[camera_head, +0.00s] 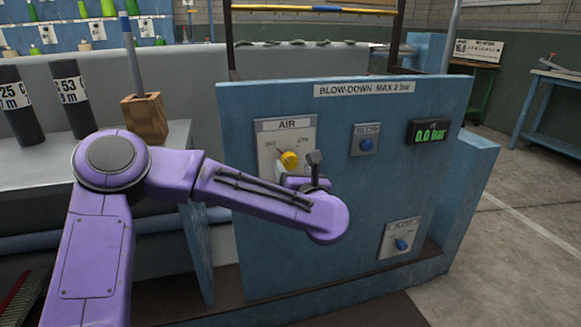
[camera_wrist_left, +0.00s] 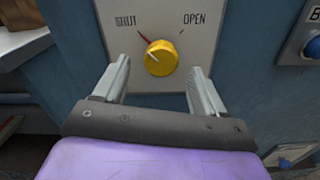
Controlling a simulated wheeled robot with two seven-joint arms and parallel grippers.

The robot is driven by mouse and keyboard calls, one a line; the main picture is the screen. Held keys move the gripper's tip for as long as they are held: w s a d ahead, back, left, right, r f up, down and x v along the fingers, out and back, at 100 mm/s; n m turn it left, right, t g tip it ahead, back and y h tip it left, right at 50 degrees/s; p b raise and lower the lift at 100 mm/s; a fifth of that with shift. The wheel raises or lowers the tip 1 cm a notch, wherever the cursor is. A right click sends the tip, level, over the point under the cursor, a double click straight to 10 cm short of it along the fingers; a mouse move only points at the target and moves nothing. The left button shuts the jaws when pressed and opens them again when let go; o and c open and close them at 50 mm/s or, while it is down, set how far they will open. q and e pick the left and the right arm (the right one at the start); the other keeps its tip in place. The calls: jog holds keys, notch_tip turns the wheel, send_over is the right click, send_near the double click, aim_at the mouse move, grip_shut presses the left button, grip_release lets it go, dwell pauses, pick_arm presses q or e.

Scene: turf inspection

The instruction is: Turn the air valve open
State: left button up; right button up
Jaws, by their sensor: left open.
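The yellow air valve knob (camera_head: 290,158) sits on a pale plate marked AIR on the blue panel. In the left wrist view the knob (camera_wrist_left: 163,60) shows between the SHUT and OPEN labels; its pale pointer line points up-left, towards the SHUT side, where a red mark shows. My left gripper (camera_wrist_left: 160,76) is open, with one finger to each side below the knob and nothing between them. The fingers look apart from the knob. In the head view my purple left forearm hides most of this gripper. My right gripper is in neither view.
The panel also holds a blue BLOW knob (camera_head: 366,145), a display (camera_head: 433,132) reading 0.0 bar and another blue knob (camera_head: 402,245) at lower right. A wooden block (camera_head: 146,118) with a rod and dark cylinders (camera_head: 73,98) stand on the left.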

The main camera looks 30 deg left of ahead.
aim_at(290, 163)
pick_arm(q)
jog(key=x, duration=0.4)
jog(key=c, duration=1)
jog(key=shift+c, duration=0.2)
